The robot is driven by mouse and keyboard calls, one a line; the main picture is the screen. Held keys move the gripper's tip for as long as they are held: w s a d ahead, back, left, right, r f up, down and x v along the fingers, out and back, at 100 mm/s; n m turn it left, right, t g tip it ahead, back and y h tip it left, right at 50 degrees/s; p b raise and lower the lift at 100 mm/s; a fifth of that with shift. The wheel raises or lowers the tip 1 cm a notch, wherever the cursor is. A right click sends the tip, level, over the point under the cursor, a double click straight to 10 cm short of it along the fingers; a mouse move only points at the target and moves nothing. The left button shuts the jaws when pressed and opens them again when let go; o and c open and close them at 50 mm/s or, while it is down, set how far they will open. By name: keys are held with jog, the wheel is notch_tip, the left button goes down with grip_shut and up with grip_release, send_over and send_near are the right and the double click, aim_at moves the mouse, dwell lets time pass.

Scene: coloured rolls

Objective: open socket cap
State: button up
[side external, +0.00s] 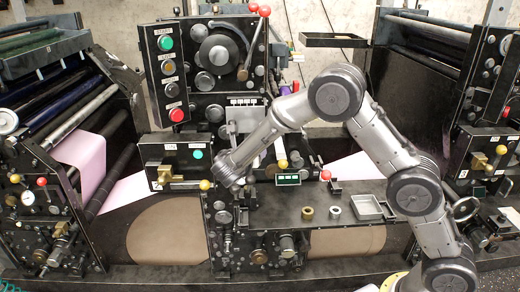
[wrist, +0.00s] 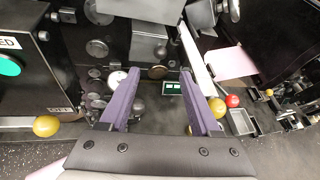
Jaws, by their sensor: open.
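My gripper (wrist: 160,73) is open, with its two purple fingers apart and nothing held between them. In the wrist view, a round brownish knob (wrist: 158,72) and a small green display (wrist: 173,88) show in the gap beyond the fingers. In the side external view, my gripper (side external: 238,182) is in front of the central machine panel, above the dark bench, and its fingers are hard to make out. I cannot tell which part is the socket cap; several round knobs and fittings on the panel could be it.
A control box (side external: 175,72) with green and red buttons stands upper left. A lower box with a green button (side external: 197,154) is left of my gripper. A brass ring (side external: 307,213), a steel ring (side external: 335,211) and a grey tray (side external: 388,212) lie on the bench. Ball-ended levers stick out nearby.

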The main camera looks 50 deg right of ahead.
jog(key=x, duration=1)
jog(key=shift+w+d, duration=0.2)
jog(key=shift+d, duration=0.1)
grip_shut()
jog(key=shift+f, duration=0.1)
dwell(0.9)
